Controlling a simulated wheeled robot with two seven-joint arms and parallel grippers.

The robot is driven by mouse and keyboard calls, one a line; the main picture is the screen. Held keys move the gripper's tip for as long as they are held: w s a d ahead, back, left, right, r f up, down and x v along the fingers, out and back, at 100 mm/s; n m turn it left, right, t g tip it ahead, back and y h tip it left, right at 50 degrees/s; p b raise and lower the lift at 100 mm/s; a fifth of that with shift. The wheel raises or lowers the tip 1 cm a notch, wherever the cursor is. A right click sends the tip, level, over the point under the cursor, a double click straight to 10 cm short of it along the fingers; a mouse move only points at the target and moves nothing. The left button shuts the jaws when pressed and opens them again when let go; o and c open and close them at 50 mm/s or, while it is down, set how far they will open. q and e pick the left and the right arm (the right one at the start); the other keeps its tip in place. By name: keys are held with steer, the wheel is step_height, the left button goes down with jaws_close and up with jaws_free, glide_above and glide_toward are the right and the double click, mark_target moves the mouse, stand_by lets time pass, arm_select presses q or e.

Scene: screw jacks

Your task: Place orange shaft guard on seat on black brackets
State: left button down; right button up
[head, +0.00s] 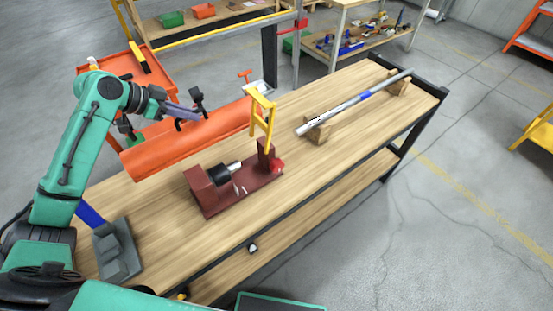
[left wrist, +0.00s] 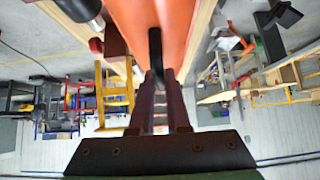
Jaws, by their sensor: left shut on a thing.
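The orange shaft guard (head: 190,138) is a long curved shell at the back left of the bench, lying lengthwise along it. My left gripper (head: 182,116) is above the guard, shut on its dark handle (left wrist: 155,48). The guard (left wrist: 178,22) also fills the top middle of the left wrist view, in front of the fingers (left wrist: 160,105). I cannot tell whether its underside touches anything. Dark parts (head: 125,126) show behind the guard's left end; I cannot tell whether they are the black brackets. My right gripper is not in view.
A dark red fixture (head: 225,196) with a black cylinder stands just in front of the guard. A yellow frame (head: 264,120) stands by the guard's right end. A metal shaft (head: 350,104) rests on wooden blocks at the right. A grey block (head: 117,252) lies front left.

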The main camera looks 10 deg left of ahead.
mark_target(192, 124)
arm_select(q)
step_height(192, 124, down, 4)
steer(key=shift+w+f+b, duration=0.15)
steer(key=shift+f+b, duration=0.1)
steer(key=shift+b, duration=0.95)
steer(key=shift+r, duration=0.1)
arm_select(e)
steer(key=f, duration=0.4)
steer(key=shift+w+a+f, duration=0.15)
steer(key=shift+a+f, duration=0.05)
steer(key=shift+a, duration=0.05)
arm_select(q)
step_height(192, 124, down, 10)
steer(key=shift+r+p, duration=0.1)
steer(key=shift+p, duration=0.6)
steer(key=c, duration=0.9)
jaws_free()
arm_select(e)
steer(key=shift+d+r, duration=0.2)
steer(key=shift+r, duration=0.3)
